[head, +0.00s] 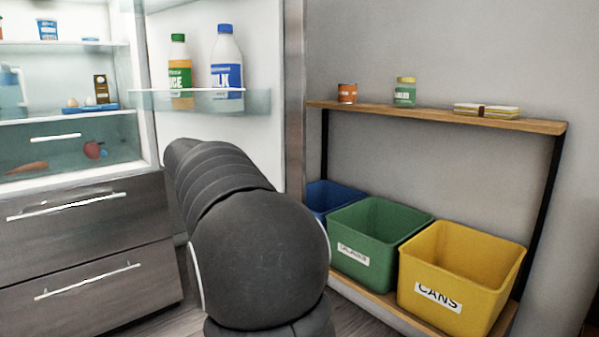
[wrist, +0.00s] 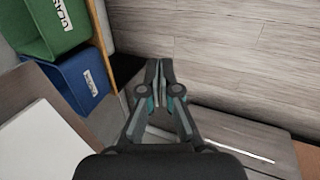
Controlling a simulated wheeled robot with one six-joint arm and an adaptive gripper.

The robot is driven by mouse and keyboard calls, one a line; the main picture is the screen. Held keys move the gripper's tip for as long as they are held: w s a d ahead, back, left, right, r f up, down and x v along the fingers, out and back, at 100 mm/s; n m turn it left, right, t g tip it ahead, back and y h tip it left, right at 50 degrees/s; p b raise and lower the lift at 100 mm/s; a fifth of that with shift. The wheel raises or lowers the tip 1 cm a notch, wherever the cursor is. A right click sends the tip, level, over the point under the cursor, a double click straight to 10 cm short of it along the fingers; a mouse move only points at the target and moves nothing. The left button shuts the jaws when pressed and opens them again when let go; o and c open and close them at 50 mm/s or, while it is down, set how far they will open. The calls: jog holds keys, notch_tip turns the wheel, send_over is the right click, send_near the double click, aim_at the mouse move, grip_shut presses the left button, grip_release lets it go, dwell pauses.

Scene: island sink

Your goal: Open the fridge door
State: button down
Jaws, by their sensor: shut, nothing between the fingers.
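The fridge stands at the left in the head view. Its door (head: 210,135) is swung wide open, with its inner side facing me and a juice bottle (head: 180,72) and a milk bottle (head: 227,68) in the door shelf. The lit inside shows shelves of food. In the wrist view, part of a panel that looks like the door (wrist: 38,145) is at the lower left. My gripper (wrist: 158,66) is shut and empty, above the wooden floor. My arm hides the lower part of the door in the head view.
Right of the door, a wooden rack (head: 440,113) holds small jars on top. Blue (head: 322,197), green (head: 375,235) and yellow (head: 460,275) bins stand on its lower shelf. Two closed drawers (head: 85,235) are below the fridge compartment. Some wooden floor (wrist: 205,55) is clear.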

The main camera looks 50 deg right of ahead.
aim_at(300, 177)
jog(key=s+d+f+m+t+y+p, duration=0.3)
jog(key=s+d+f+m+t+y, duration=0.2)
jog(key=d+f+m+y, duration=0.4)
jog(key=s+d+r+m+t+y+p, duration=0.1)
jog(key=d+r+m+t+p, duration=0.1)
jog(key=d+r+t, duration=0.6)
jog(key=d+r+m+t+y+p, duration=0.15)
jog(key=d+r+t, duration=0.25)
jog(key=d+r, duration=0.8)
jog(key=shift+s+a+f+x, duration=0.15)
jog(key=shift+f+x, duration=0.2)
jog(key=shift+x, duration=1.25)
jog(key=shift+a+f+x, duration=0.2)
jog(key=shift+f+x, duration=0.15)
jog(key=shift+x, duration=1.3)
jog(key=shift+s+a+f+x, duration=0.15)
jog(key=shift+f+x, duration=0.2)
jog(key=shift+x, duration=1.25)
